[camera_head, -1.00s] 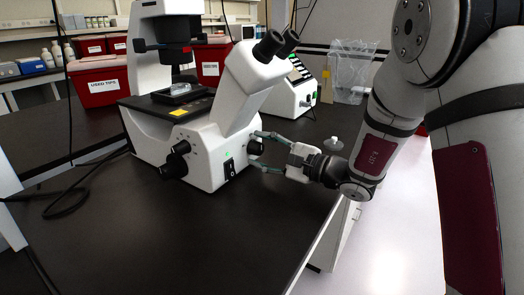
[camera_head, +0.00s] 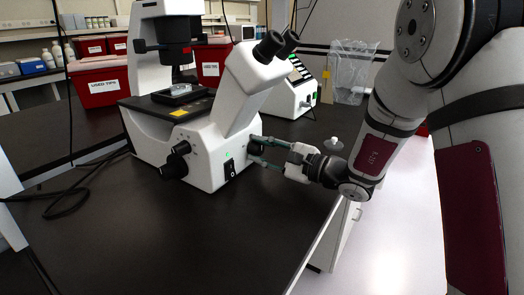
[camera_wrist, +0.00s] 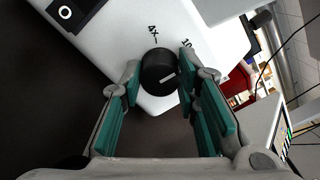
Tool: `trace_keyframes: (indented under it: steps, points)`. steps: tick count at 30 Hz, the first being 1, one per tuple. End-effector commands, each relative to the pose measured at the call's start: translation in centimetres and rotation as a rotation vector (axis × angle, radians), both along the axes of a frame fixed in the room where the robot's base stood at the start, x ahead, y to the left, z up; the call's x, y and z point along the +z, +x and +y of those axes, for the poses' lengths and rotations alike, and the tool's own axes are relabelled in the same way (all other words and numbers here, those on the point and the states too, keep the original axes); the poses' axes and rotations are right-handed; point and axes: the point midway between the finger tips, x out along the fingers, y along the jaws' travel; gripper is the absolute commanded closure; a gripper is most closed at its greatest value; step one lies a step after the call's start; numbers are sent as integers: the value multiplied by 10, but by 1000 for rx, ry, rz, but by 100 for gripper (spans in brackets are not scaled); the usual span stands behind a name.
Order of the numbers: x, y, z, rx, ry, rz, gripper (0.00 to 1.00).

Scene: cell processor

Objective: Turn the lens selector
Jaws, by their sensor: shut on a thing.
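The lens selector is a round black knob (camera_wrist: 160,68) with a white line mark, on the white microscope (camera_head: 205,150). In the wrist view it sits between my gripper's (camera_wrist: 158,70) two green-padded fingers, with printed labels above it on the housing. My gripper is shut on the knob, one fingertip at each side. In the head view my gripper (camera_head: 255,149) reaches the knob from the right, at the microscope's side. The fingers partly hide the knob there.
A black focus knob (camera_head: 175,162) and a power switch (camera_head: 229,168) are on the microscope near the selector. Red bins (camera_head: 97,80) stand behind it. Another white device (camera_head: 293,95) is at the back. The black tabletop (camera_head: 190,235) in front is clear.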

Motion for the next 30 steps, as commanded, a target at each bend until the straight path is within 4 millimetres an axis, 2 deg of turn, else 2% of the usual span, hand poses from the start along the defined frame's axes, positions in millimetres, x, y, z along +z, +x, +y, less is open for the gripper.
trace_keyframes:
  steps: [30]
  points:
    - [1, -1, -1, -1, 465, 704, 99]
